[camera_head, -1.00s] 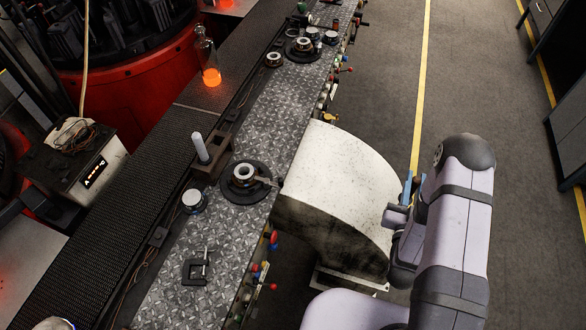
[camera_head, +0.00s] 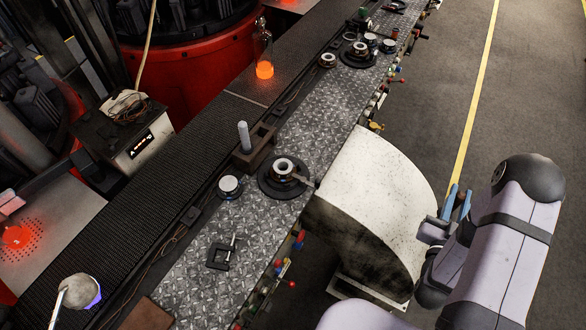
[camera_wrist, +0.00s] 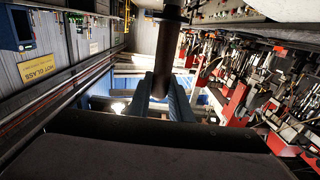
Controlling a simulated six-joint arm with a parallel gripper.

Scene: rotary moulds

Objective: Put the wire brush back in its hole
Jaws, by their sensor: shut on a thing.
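My gripper (camera_head: 456,204) is beyond the right side of the pale curved housing, over the floor side of the bench. In the wrist view its blue fingers (camera_wrist: 160,96) are shut on a dark round rod (camera_wrist: 166,50), which I take to be the wire brush. No bristles show, and the brush cannot be made out in the head view. A brown block (camera_head: 262,146) stands on the back edge of the patterned bench, with a grey upright rod (camera_head: 243,136) at its left end. Its top opening is unclear.
The patterned metal bench (camera_head: 262,215) carries a dark round mould (camera_head: 270,188), a small clamp (camera_head: 222,256) and a round tin (camera_head: 229,184). The curved housing (camera_head: 375,200) and coloured levers line the front edge. Floor is clear at right.

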